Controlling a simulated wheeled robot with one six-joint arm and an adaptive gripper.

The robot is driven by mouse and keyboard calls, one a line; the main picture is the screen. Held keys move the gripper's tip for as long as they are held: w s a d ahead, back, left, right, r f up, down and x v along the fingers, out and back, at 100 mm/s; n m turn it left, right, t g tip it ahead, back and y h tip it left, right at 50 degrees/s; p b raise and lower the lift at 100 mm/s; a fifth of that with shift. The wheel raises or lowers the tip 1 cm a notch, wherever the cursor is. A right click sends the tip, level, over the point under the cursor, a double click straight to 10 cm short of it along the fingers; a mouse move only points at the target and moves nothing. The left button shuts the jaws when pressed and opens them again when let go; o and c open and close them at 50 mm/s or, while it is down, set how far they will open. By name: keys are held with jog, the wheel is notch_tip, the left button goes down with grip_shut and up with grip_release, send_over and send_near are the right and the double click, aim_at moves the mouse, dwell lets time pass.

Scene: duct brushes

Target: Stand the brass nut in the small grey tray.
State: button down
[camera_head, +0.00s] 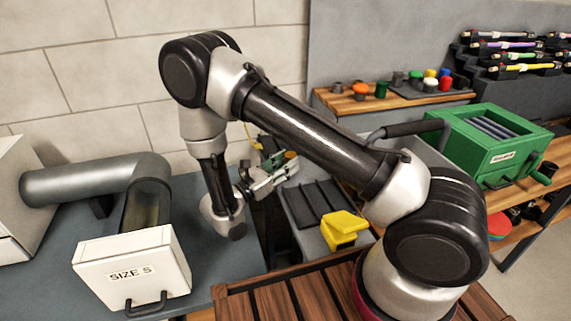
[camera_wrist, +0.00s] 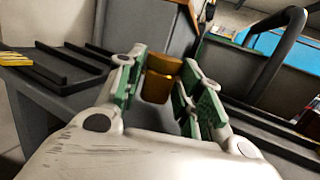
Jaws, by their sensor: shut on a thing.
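My gripper (camera_wrist: 161,76), with green finger pads, is shut on the brass nut (camera_wrist: 157,88), an orange-brown round piece between its fingertips in the wrist view. In the head view my gripper (camera_head: 281,164) is at the centre, and a small orange-brown top of the nut (camera_head: 290,155) shows at its tips. The nut's lower part is hidden by the fingers. A dark grey ribbed tray (camera_head: 318,203) lies to the right of and below the gripper; it also shows at the left of the wrist view (camera_wrist: 62,70). I cannot tell whether it is the small grey tray.
A yellow block (camera_head: 342,228) sits at the ribbed tray's near edge. A white box marked SIZE S (camera_head: 135,270) and a grey duct (camera_head: 85,182) stand on the left. A green box (camera_head: 497,145) is at right. Coloured caps (camera_head: 432,82) stand on the back shelf.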

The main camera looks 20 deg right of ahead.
jog(key=shift+f, duration=0.15)
jog(key=shift+f, duration=0.45)
jog(key=c, duration=0.9)
grip_release()
jog(key=shift+s+f, duration=0.1)
jog(key=shift+c, duration=0.2)
